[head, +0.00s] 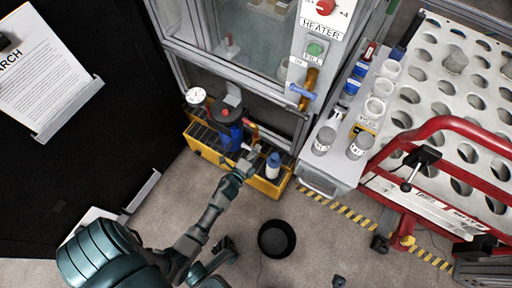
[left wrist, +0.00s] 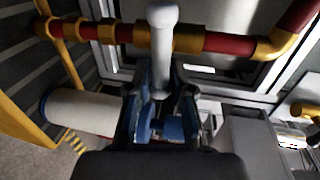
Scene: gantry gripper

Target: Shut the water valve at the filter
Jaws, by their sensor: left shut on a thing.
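The valve's light grey lever (left wrist: 162,45) stands in front of a red pipe with yellow fittings (left wrist: 222,42) in the left wrist view. My left gripper (left wrist: 160,95) is shut on the lever's lower part, with blue fingers on both sides; the rounded top sticks out above them. In the head view my left gripper (head: 246,163) is at the yellow-framed filter unit (head: 262,185), and it hides most of the valve. A white filter cylinder with a blue end (head: 272,166) is just right of the gripper; it also shows in the left wrist view (left wrist: 85,110).
A glass-fronted cabinet (head: 300,122) stands behind the unit. A grey shelf with jars (head: 316,168) and a red-railed cart (head: 440,124) are to the right. A black bucket (head: 277,239) stands on the open floor. A black panel (head: 110,130) fills the left.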

